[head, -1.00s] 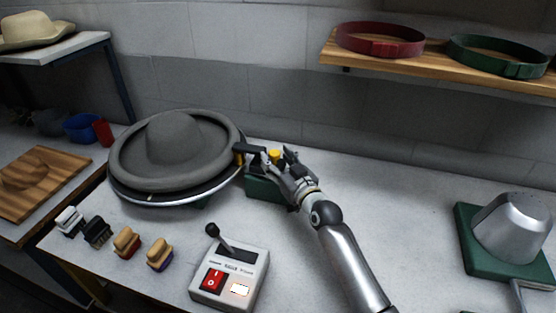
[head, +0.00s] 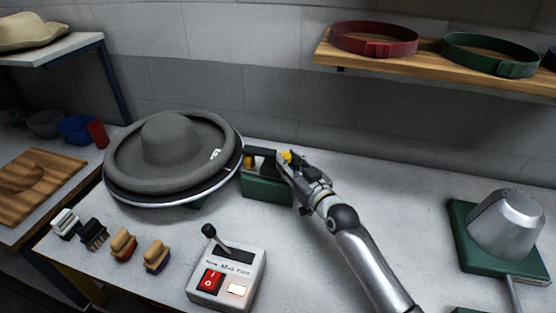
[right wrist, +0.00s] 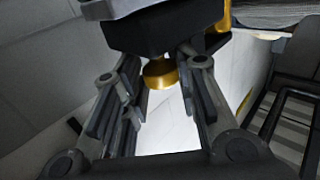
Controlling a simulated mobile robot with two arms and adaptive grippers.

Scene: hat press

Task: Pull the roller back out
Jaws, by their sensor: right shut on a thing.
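The grey hat (head: 172,140) sits brim-up on the round plate (head: 160,199). The roller (head: 249,161) is a small brass-yellow cylinder on a dark carriage (head: 263,154) above a green base (head: 266,190). It stands beside the right edge of the brim, apparently with a narrow gap. My right gripper (head: 287,166) is shut on the carriage at its right end, by a yellow knob. In the right wrist view, my fingers (right wrist: 158,58) flank the dark block (right wrist: 165,22), and a brass knob (right wrist: 160,73) shows between them. The exact contact is hidden. My left gripper is out of view.
A control box (head: 228,275) with a black lever and red switch stands in front. Several brushes (head: 124,244) lie at the left. A metal hat form (head: 503,224) on a green base stands at the right. The bench between is clear. A shelf (head: 430,68) holds hat bands.

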